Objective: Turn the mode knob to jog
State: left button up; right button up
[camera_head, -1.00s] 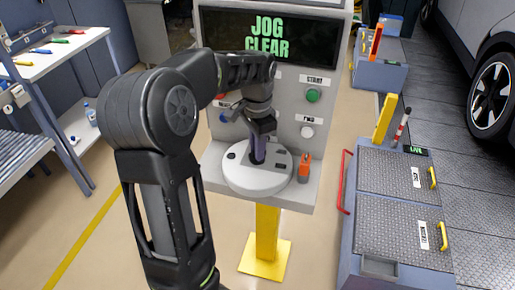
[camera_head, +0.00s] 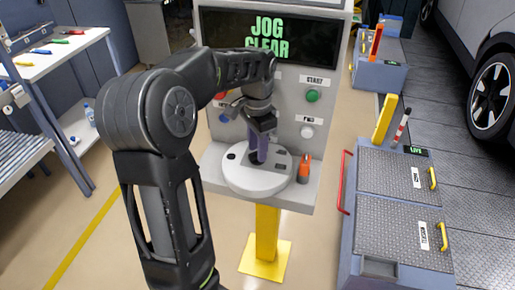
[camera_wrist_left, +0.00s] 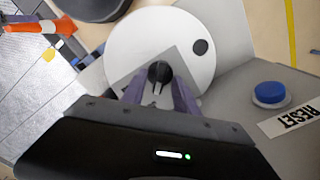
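The mode knob (camera_wrist_left: 160,73) is a small black knob with a pale pointer line, on a round light dial plate (camera_wrist_left: 205,22). In the head view the gripper hides the knob, and the dial plate (camera_head: 258,181) sits on the console's shelf. My left gripper (camera_head: 258,160) points down at the dial from above. In the wrist view its two fingers (camera_wrist_left: 159,86) stand apart on either side of the knob, with small gaps showing. The console screen (camera_head: 300,38) reads JOG CLEAR, its lower line partly covered by my arm. My right gripper is out of view.
A green START button (camera_head: 312,96), a white button (camera_head: 307,132) and an orange object (camera_head: 304,167) are right of the gripper. A blue RESET button (camera_wrist_left: 270,92) shows in the wrist view. A cart with a red rail (camera_head: 346,182) stands to the right.

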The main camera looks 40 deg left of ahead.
pick_arm(q)
notch_tip(320, 180, up, 7)
jog(key=shift+r+b, duration=0.1)
jog(key=shift+b, duration=0.2)
dwell(0.5)
